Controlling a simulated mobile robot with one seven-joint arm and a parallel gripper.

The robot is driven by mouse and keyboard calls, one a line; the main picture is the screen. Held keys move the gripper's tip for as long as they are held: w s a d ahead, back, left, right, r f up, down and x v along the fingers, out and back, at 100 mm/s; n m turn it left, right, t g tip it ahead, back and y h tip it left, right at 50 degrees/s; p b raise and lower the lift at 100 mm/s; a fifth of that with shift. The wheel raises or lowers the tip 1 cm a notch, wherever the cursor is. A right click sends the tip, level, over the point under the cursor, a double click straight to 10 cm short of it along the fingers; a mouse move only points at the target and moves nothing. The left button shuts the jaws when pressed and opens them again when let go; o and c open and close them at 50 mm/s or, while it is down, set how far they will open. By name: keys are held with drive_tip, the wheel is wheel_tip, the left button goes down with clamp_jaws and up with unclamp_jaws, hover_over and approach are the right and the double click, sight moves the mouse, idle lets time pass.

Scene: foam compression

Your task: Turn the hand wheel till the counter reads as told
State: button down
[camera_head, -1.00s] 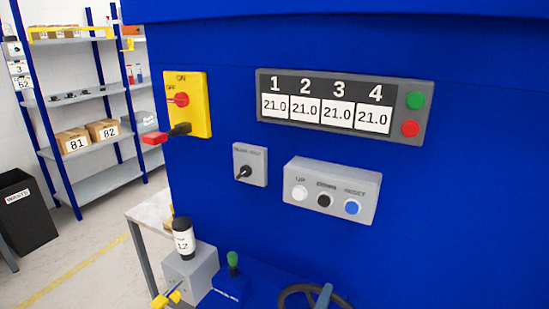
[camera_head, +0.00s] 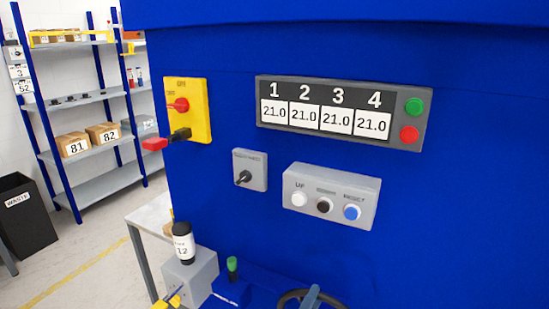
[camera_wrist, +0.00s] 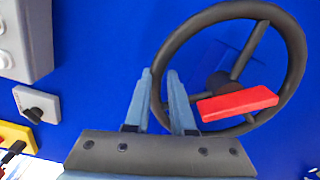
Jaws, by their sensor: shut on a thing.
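The dark hand wheel (camera_wrist: 297,60) stands in front of the blue machine face in the wrist view. Its rim shows at the bottom edge of the head view (camera_head: 287,296). My gripper (camera_wrist: 162,92) has its two blue-grey fingers on either side of the rim's left part and is shut on it. One finger also shows in the head view (camera_head: 312,296). A red bar (camera_wrist: 238,103) lies across the wheel's lower right. The display panel (camera_head: 341,85) reads 21.0 under 1, 2, 3 and 4. A black-topped cylinder (camera_head: 184,243) has a label reading 12.
A grey box (camera_head: 332,196) carries white, black and blue buttons. A rotary switch (camera_head: 249,170) and a yellow switch plate (camera_head: 197,110) with a red bar are to its left. A green-topped knob (camera_head: 232,266) stands near the wheel. Shelves and a bin are far left.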

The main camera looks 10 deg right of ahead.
sight(299, 293)
drive_tip(key=shift+w+a+r, duration=0.15)
drive_tip(key=shift+a+r, duration=0.05)
drive_tip(key=shift+r, duration=0.2)
drive_tip(key=shift+w+a+r, duration=0.15)
drive_tip(key=shift+r, duration=0.2)
drive_tip(key=shift+w+a+f+n, duration=0.15)
drive_tip(key=shift+w+a+n, duration=0.3)
drive_tip(key=shift+n, duration=0.35)
drive_tip(key=shift+w+a+f+n, duration=0.2)
drive_tip(key=shift+a+n, duration=0.3)
drive_tip(key=shift+n, duration=0.3)
drive_tip(key=c, duration=0.6)
unclamp_jaws()
drive_tip(key=shift+s, duration=0.1)
drive_tip(key=shift+c, duration=0.2)
drive_tip(key=o, duration=0.6)
drive_tip(key=shift+s+d+f, duration=0.1)
drive_tip(key=shift+d+f, duration=0.05)
drive_tip(key=shift+f, duration=0.05)
drive_tip(key=shift+o, duration=0.2)
drive_tip(key=shift+s+d+f, duration=0.1)
drive_tip(key=shift+p+v, duration=0.6)
drive_tip(key=shift+v, duration=2.35)
drive_tip(key=shift+f, duration=0.1)
